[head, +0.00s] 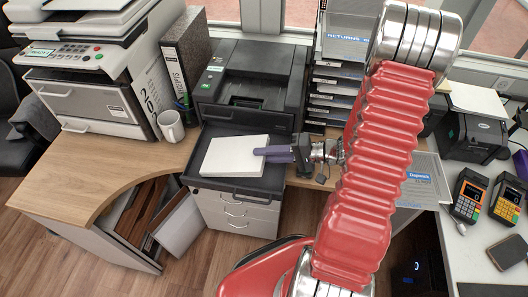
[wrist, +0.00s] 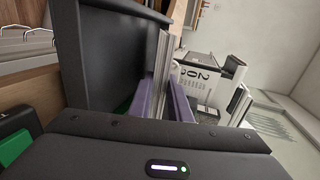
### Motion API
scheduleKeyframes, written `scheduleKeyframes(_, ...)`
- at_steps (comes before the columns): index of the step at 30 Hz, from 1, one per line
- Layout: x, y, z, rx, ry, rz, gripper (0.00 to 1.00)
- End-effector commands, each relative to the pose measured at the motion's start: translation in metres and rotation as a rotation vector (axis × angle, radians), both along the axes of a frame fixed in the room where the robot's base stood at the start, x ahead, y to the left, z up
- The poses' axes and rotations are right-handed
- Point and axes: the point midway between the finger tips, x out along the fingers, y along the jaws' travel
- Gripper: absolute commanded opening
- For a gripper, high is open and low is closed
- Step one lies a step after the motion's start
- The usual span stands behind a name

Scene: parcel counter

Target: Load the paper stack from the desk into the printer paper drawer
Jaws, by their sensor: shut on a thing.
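The white paper stack (head: 233,155) is level over the pulled-out dark drawer (head: 262,184) of the black printer (head: 252,82). I cannot tell whether it touches the drawer floor. My gripper (head: 270,153), with purple fingers, is shut on the stack's right edge and reaches in from the right. In the wrist view, the stack (wrist: 162,68) shows edge-on as a pale strip between the two purple fingers (wrist: 160,101). The dark wall (wrist: 100,55) beside it looks like part of the drawer or printer. The stack's gripped edge is partly hidden by the fingers.
A white mug (head: 171,126) and a binder (head: 187,62) stand left of the printer. A larger white printer (head: 85,85) is at far left. Letter trays (head: 330,95) stand close on the right. The wooden desk (head: 130,155) is clear in front at left.

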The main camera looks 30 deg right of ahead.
Motion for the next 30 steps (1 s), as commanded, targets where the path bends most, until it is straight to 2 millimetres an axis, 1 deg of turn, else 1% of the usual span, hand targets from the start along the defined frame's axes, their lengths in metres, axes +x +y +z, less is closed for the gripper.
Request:
scheduleKeyframes(7, 0.0015, 0.0019, -0.0090, 0.001, -0.002, 0.000, 0.00)
scheduleKeyframes(18, 0.0018, 0.0023, -0.0107, 0.001, -0.002, 0.000, 0.00)
scheduleKeyframes(19, 0.0018, 0.0025, -0.0108, 0.001, -0.002, 0.000, 0.18)
scheduleKeyframes(27, 0.0017, 0.0027, -0.0109, 0.000, -0.001, 0.000, 0.37)
scheduleKeyframes(28, 0.0017, 0.0027, -0.0109, 0.000, -0.001, 0.000, 0.39)
scheduleKeyframes(30, 0.0017, 0.0026, -0.0110, 0.000, -0.001, 0.000, 0.39)
